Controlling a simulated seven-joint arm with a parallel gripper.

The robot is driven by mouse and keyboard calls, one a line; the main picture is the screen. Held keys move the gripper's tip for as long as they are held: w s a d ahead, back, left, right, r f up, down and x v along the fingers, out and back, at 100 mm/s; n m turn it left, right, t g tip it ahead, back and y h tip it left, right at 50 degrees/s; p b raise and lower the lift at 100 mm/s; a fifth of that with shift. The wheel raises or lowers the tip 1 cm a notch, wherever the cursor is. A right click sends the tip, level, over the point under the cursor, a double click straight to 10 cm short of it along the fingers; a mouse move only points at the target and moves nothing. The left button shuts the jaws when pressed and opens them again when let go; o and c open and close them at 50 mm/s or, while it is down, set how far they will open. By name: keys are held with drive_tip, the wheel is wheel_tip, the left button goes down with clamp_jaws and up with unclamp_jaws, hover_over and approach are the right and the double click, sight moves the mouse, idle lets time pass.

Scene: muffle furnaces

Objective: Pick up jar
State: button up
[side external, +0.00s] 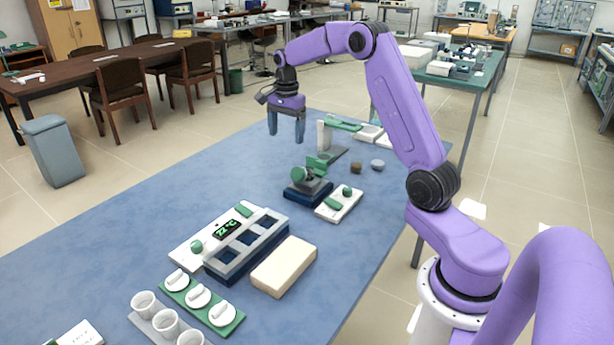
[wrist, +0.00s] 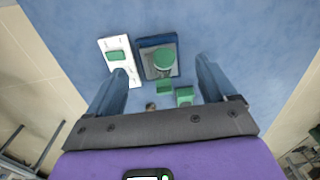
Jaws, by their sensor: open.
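I cannot tell for certain which thing is the jar. White open cups, such as this cup (side external: 146,302), stand in a grey rack at the near left in the side view. A small brown round piece (side external: 356,168) and a small grey round piece (side external: 377,165) lie on the blue table (side external: 140,215) near the far right edge. The brown piece also shows in the wrist view (wrist: 151,106), partly hidden by my gripper. My gripper (side external: 286,135) hangs above the far part of the table, pointing down, open and empty. Its fingers (wrist: 162,68) are spread wide in the wrist view.
A dark-blue-based device with a green top (side external: 308,185) and a white box (side external: 339,204) stand mid-table. A green-armed stand (side external: 324,136) rises beside my gripper. A heater block (side external: 246,247), a beige slab (side external: 284,266) and a green lid tray (side external: 231,327) stand nearer. The table's left part is clear.

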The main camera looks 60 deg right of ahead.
drive_tip(key=d+f+m, duration=0.1)
drive_tip(key=d+m, duration=0.1)
drive_tip(key=d, duration=0.3)
approach(297, 172)
drive_tip(key=f, duration=0.5)
drive_tip(key=shift+w+a+f, duration=0.1)
drive_tip(key=shift+a+f, duration=0.1)
drive_tip(key=shift+f, duration=0.1)
drive_tip(key=shift+w+d+f, duration=0.1)
drive_tip(key=shift+f, duration=1.3)
drive_tip(key=shift+d+f, duration=0.1)
drive_tip(key=shift+f, duration=1.35)
